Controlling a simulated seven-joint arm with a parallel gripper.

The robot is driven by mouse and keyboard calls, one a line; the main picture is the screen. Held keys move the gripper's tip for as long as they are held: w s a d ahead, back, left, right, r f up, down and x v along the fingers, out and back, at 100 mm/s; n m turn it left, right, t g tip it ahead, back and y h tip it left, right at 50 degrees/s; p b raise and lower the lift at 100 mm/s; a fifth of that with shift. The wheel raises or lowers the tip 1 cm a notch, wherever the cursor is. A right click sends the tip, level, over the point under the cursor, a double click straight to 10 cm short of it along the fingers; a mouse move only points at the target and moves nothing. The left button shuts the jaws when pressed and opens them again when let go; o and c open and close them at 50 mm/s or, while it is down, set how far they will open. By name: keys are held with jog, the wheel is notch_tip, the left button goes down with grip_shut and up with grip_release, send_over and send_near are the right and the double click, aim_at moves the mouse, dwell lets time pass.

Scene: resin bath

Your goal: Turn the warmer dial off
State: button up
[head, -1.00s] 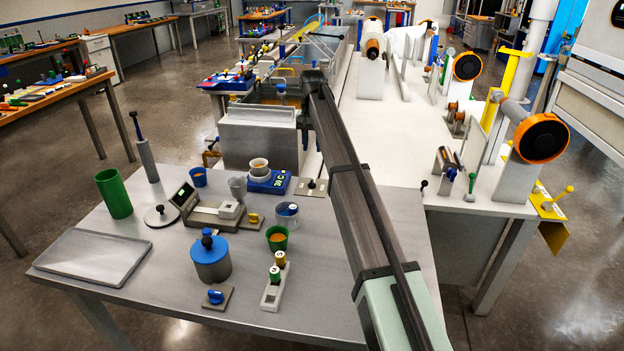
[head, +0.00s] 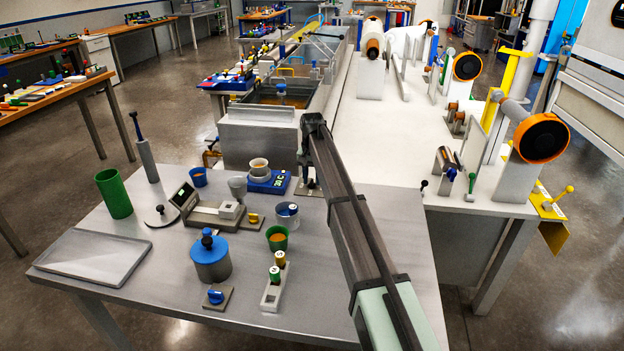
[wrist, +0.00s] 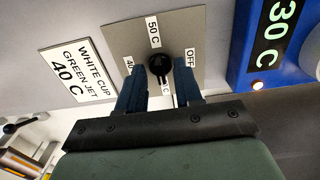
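The warmer dial is a black knob (wrist: 187,64) on a grey plate (wrist: 122,38) with labels 50 C, OFF and a partly hidden 40. In the wrist view, my gripper (wrist: 166,76) has its two blue fingers apart, with their tips at the knob and part of the plate showing between them. I cannot tell whether they touch the knob or which label it points at. In the head view, my gripper (head: 308,186) comes down over the dial plate (head: 301,191) and mostly hides it. The blue warmer (head: 266,184) beside it carries a cup and reads 30 C in the wrist view (wrist: 252,68).
A card (wrist: 78,72) reading "WHITE CUP GREEN JET 40 C" lies beside the plate. Cups, a blue-lidded pot (head: 211,260) and a green cup (head: 277,239) stand on the table to the left. A metal tank (head: 258,140) stands behind. The front right tabletop is clear.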

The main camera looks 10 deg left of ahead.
jog(key=shift+f, duration=0.25)
jog(key=shift+c, duration=0.3)
grip_shut()
jog(key=shift+n, duration=0.3)
